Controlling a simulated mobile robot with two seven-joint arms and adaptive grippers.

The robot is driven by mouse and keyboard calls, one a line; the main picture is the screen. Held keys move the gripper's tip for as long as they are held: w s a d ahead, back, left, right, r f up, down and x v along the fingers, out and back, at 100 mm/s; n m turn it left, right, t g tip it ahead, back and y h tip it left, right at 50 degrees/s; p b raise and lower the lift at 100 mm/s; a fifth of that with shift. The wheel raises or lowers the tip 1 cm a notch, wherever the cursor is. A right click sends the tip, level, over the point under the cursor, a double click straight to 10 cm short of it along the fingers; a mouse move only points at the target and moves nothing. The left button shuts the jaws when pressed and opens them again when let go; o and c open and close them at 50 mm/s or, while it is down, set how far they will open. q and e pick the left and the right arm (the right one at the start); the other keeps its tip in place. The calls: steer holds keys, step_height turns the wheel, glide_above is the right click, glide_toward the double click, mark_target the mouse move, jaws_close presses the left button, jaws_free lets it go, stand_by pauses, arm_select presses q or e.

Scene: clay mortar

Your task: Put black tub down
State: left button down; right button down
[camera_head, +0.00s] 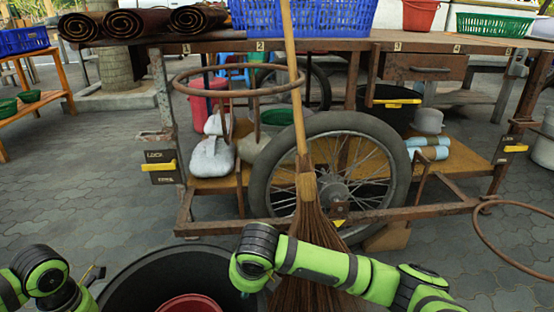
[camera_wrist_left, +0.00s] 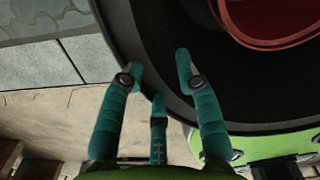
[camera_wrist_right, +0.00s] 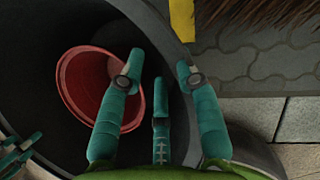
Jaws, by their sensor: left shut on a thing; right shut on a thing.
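The black tub (camera_head: 145,270) is at the bottom of the head view, with a red bucket (camera_head: 190,303) inside it. My left gripper (camera_wrist_left: 157,72) has its fingers on either side of the tub's rim in the left wrist view and is shut on it. My right gripper (camera_wrist_right: 159,70) is shut on the opposite side of the rim, near a yellow handle strip (camera_wrist_right: 182,18). The tub looks upright. Its underside is hidden, so I cannot tell whether it touches the ground.
A rusty metal cart (camera_head: 330,212) with a spoked wheel (camera_head: 258,165) stands just ahead. A straw broom (camera_head: 305,195) stands upright before it, partly behind my right arm. A rusty hoop (camera_head: 478,235) lies at the right. Paving (camera_head: 90,190) at the left is clear.

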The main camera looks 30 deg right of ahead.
arm_select(q)
steer(key=shift+a+f, duration=0.1)
steer(key=shift+a, duration=0.05)
arm_select(e)
steer(key=shift+d+f, duration=0.2)
